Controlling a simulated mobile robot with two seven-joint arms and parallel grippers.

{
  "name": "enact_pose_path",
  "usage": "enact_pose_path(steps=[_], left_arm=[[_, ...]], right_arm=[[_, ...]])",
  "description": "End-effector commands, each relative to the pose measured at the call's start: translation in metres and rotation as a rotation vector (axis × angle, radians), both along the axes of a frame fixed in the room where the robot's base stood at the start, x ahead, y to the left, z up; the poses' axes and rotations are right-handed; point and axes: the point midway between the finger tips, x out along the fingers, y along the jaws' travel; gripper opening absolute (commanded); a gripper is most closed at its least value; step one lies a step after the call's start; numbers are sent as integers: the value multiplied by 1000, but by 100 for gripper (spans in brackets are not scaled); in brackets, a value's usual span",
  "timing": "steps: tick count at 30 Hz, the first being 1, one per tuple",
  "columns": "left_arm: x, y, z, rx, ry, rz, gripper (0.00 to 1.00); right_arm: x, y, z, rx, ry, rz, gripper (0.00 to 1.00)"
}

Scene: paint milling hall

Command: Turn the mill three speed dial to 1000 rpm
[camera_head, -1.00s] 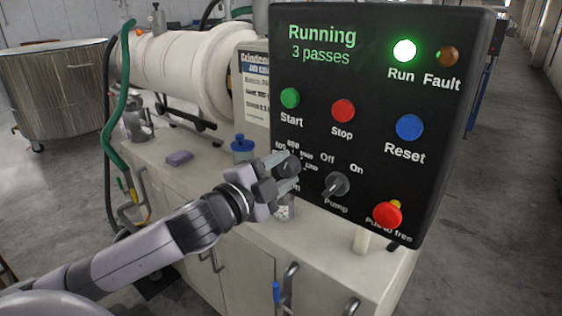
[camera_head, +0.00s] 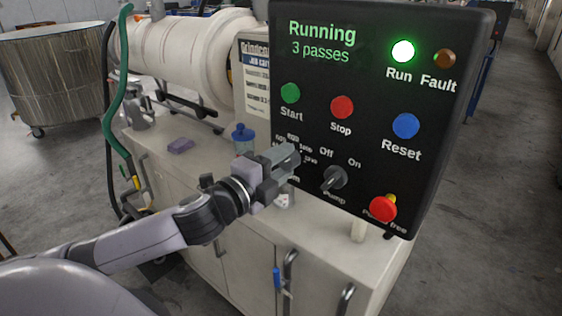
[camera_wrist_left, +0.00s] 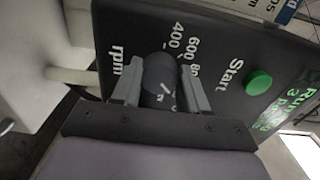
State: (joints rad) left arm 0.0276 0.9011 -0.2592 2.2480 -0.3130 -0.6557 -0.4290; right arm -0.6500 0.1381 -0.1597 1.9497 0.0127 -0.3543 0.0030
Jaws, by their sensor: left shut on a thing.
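The speed dial (camera_wrist_left: 160,75) is a dark round knob with a pale pointer line, seen in the left wrist view between my left gripper's fingers. My left gripper (camera_wrist_left: 160,92) is shut on it, one finger on each side. Printed numbers 400, 600 and part of another show around the dial; the rest of the scale is hidden. In the head view my left gripper (camera_head: 288,160) reaches the lower left of the black control panel (camera_head: 375,95) and covers the dial. The display reads "Running, 3 passes". My right gripper does not show.
Right of the dial is the pump switch (camera_head: 335,178). The red stop knob (camera_head: 383,208) is at the lower right. Start (camera_head: 290,93), Stop (camera_head: 342,107) and Reset (camera_head: 406,126) buttons are above.

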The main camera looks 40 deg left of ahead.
Motion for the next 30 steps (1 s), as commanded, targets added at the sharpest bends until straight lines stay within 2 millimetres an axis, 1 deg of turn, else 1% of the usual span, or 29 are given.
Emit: enact_pose_path(steps=[7, 8, 9, 10, 18, 22, 26, 30], left_arm=[[0, 0, -1, -1, 3, 0, 13], [0, 0, -1, -1, 3, 0, 50], [0, 0, -1, -1, 3, 0, 63], [0, 0, -1, -1, 3, 0, 69], [0, 0, 0, -1, 1, 0, 69], [-4, 0, -1, -1, 2, 0, 69], [-14, 1, -2, 0, 3, 0, 69], [-30, 2, -3, -1, 5, -2, 69]], right_arm=[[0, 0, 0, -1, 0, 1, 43], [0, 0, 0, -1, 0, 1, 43], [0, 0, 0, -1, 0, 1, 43], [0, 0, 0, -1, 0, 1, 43], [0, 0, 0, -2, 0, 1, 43], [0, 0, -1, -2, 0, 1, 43], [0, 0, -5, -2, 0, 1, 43], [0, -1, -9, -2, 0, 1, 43]])
